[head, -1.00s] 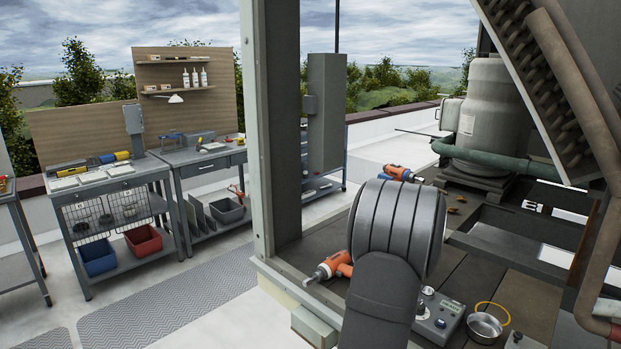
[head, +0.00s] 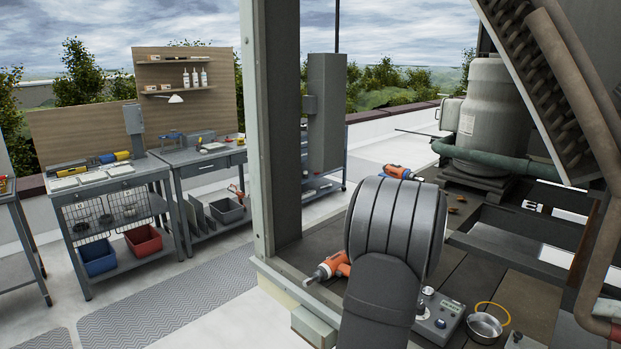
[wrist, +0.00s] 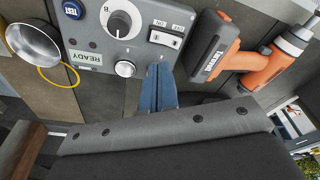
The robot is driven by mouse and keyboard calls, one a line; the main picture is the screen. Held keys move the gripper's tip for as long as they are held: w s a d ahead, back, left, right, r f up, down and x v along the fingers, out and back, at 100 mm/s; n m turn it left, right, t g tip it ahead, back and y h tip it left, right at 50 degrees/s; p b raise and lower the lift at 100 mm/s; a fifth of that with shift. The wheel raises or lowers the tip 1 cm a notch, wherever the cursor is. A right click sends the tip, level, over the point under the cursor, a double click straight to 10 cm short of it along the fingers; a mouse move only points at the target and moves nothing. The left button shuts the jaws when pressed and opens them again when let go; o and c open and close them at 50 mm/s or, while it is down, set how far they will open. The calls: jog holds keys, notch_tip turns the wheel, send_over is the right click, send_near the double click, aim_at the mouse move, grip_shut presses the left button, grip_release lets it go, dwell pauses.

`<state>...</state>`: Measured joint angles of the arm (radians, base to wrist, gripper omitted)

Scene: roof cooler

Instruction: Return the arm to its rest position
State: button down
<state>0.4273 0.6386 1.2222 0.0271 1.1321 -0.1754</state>
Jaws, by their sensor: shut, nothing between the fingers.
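My gripper (wrist: 160,88) shows in the wrist view as blue fingers pressed together, with nothing between them. Its tips are close to the lower edge of a grey control box (wrist: 98,40), beside the box's small lower knob; I cannot tell whether they touch it. In the head view my arm's dark grey links stand in the foreground, over the right part of the platform, and hide the gripper. The control box (head: 437,316) shows partly there, just right of my arm.
An orange drill (wrist: 235,62) lies right of the control box. A metal bowl (wrist: 33,43) and a yellow ring (wrist: 62,78) lie left of it. Another drill (head: 397,172) lies farther back. A grey post (head: 272,120) stands left of my arm; a brown pipe (head: 590,200) is at right.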

notch_tip(320, 180, down, 6)
jog(key=shift+f, duration=0.15)
dwell(0.5)
notch_tip(320, 180, up, 6)
jog(key=shift+r, duration=0.15)
jog(key=shift+s, duration=0.1)
notch_tip(320, 180, down, 5)
jog(key=shift+f, duration=0.4)
notch_tip(320, 180, up, 8)
jog(key=a+r+n+g+h, duration=0.1)
jog(key=a+r+n+h, duration=0.2)
jog(key=a+n, duration=0.4)
jog(key=n, duration=0.7)
jog(key=shift+w+r+n+g, duration=0.25)
jog(key=shift+w+n+g, duration=0.05)
jog(key=shift+w, duration=0.05)
